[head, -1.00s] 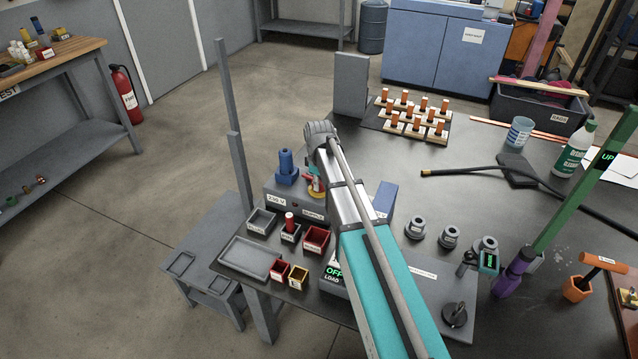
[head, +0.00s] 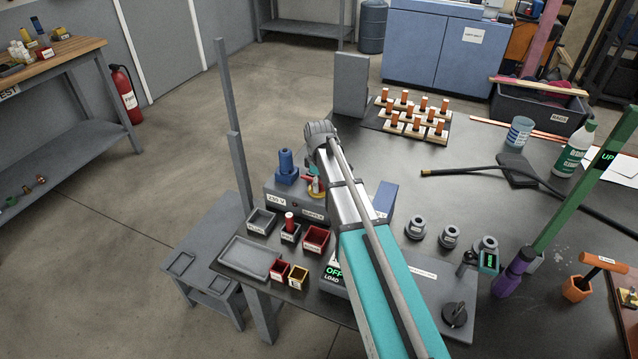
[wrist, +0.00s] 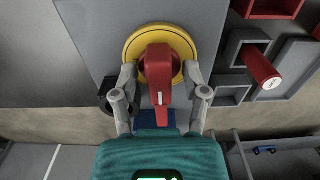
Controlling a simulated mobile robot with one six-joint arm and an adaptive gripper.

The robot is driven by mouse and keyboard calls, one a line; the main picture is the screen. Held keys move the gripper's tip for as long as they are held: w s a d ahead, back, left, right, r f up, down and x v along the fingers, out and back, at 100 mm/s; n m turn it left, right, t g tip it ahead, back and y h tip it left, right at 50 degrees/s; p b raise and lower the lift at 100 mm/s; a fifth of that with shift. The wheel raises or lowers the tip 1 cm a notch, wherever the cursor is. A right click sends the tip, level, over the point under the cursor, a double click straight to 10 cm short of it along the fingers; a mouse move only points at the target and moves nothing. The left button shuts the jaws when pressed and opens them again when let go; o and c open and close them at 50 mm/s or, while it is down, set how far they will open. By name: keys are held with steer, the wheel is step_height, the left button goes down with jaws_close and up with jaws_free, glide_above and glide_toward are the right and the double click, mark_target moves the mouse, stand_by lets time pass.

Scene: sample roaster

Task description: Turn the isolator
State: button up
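The isolator is a red handle (wrist: 159,68) on a round yellow plate (wrist: 133,49), mounted on a grey box (head: 283,201). In the wrist view the handle's narrow end, with a white mark, points down toward my palm. My gripper (wrist: 160,78) has one finger on each side of the handle, over the plate's lower edge. The fingers are apart, with a gap visible beside the handle; contact is not clear. In the head view my arm hides most of the isolator, and only bits of red and yellow (head: 315,190) show.
A blue plug-like part (head: 287,167) stands on the box beside the isolator. Small bins, one a red bin (head: 316,239), and a grey tray (head: 251,259) lie in front. A display (head: 334,272) reads OFF, LOAD. A black rotary knob (head: 455,313) is at the bench's near edge.

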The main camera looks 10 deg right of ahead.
steer(key=shift+m, duration=0.4)
steer(key=m, duration=0.3)
steer(key=shift+m, duration=0.3)
steer(key=m, duration=1.3)
steer(key=shift+m, duration=0.4)
step_height(320, 180, up, 14)
steer(key=p, duration=1.4)
steer(key=s+d+n, duration=0.3)
steer(key=s+n, duration=0.3)
steer(key=s, duration=1.5)
steer(key=shift+s+n, duration=0.2)
steer(key=shift+n, duration=0.2)
